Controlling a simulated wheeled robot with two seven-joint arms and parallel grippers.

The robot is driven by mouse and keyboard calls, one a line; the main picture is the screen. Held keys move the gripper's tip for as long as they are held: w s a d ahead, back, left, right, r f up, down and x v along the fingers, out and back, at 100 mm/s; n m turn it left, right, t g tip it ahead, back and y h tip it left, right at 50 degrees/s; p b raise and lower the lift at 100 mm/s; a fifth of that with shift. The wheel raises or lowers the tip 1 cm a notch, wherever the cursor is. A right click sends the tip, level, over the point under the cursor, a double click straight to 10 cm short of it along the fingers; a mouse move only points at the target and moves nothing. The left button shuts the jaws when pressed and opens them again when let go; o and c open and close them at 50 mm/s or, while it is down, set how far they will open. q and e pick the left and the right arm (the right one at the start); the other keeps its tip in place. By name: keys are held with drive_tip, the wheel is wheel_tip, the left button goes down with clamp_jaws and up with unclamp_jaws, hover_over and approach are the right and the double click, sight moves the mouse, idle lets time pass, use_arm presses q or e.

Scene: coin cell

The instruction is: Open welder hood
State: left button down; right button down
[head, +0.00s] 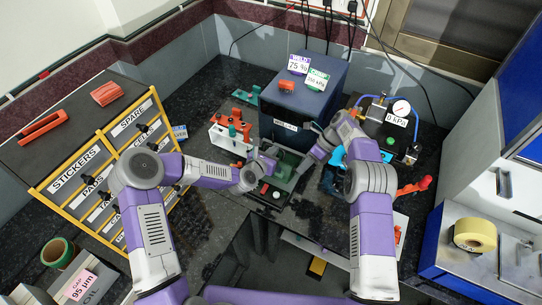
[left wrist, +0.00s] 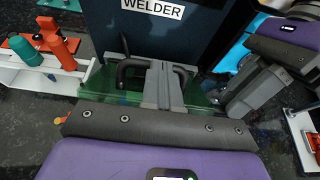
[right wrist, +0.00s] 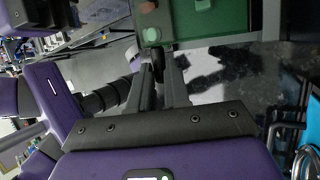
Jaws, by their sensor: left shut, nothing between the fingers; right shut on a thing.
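The welder is a dark blue box (head: 300,100); its WELDER label (left wrist: 153,8) shows in the left wrist view. The green see-through hood (head: 284,172) is low at its front; its green panel (right wrist: 222,15) also shows in the right wrist view. A black handle (left wrist: 128,72) stands at the hood. My left gripper (left wrist: 162,66) is shut and empty, its fingertips over the hood beside the handle. My right gripper (right wrist: 160,68) is shut on a small dark part at the hood's edge, which looks like the handle; the fingers partly hide it. I cannot tell how far the hood is raised.
A pressure gauge (head: 401,108) with blue tubing is at the right. A yellow-framed drawer cabinet (head: 98,165) fills the left side. A yellow tape roll (head: 475,235) lies at far right.

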drive_tip(key=shift+w+d+f, duration=0.2)
drive_tip(key=shift+w+d, duration=0.1)
drive_tip(key=shift+d, duration=0.1)
drive_tip(key=c, duration=1.1)
unclamp_jaws()
drive_tip(key=shift+c, duration=0.2)
drive_tip(key=shift+o, duration=0.2)
drive_tip(key=shift+a, duration=0.1)
